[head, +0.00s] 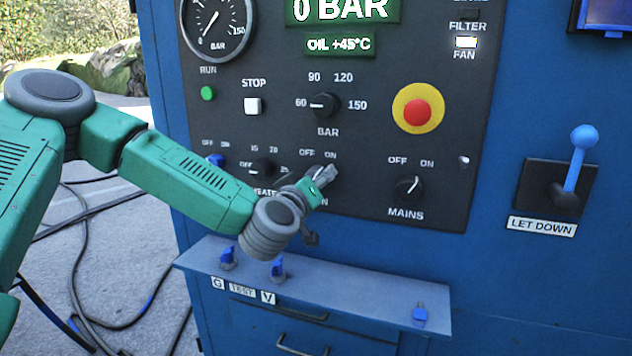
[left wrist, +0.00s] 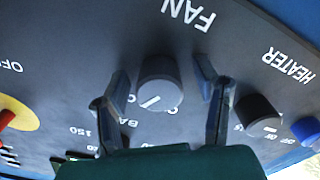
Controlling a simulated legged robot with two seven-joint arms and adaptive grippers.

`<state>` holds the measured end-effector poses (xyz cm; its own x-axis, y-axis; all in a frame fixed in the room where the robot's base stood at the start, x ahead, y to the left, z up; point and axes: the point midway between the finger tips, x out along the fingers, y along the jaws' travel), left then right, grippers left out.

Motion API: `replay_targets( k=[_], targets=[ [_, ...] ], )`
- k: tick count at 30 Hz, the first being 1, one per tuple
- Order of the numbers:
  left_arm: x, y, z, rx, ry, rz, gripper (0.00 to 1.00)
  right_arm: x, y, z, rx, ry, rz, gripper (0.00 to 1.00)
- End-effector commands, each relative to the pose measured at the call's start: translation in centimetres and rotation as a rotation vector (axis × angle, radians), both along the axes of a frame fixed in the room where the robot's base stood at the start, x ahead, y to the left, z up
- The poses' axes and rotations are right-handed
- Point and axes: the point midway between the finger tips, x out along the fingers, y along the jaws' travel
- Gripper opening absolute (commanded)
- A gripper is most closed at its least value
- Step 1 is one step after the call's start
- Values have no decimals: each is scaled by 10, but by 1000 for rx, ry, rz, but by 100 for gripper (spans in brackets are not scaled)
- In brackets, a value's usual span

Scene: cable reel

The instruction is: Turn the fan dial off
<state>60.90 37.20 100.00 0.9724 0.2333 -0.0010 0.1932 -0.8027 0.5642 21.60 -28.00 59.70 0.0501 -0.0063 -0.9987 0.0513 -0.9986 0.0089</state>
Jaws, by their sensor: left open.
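The fan dial (left wrist: 160,82) is a round dark grey knob with a white line, below the upside-down FAN label (left wrist: 187,13) in the left wrist view. Its line points to the lower left, the ON side; the marks beside it are partly covered. My left gripper (head: 325,173) is at this dial in the head view and hides most of it, under the OFF and ON marks. In the left wrist view, its two fingers (left wrist: 163,72) are open, one on each side of the dial, with a visible gap to each. My right gripper is not in view.
The heater dial (left wrist: 258,114) is close beside one finger. The mains dial (head: 408,188), pressure dial (head: 324,105) and red emergency button (head: 417,112) are on the same panel. A ledge (head: 340,300) with blue valves juts out below. The FAN lamp (head: 466,42) is lit.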

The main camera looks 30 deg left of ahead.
Motion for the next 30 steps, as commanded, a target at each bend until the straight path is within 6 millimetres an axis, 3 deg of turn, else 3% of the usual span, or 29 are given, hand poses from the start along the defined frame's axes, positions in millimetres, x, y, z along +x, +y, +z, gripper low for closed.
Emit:
replay_targets(
  k=[1, 5, 6, 19, 30],
  targets=[
    [0, 0, 0, 0, 0, 0, 56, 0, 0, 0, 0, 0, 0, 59],
    [0, 0, 0, 0, 0, 0, 10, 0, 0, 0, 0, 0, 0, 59],
    [0, 0, 0, 0, 1, 1, 7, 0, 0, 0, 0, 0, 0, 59],
    [-1, 1, -2, -67, -13, 2, 7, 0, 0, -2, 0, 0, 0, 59],
    [-1, 0, -3, -347, -80, 4, 7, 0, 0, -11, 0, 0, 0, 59]
  ],
)
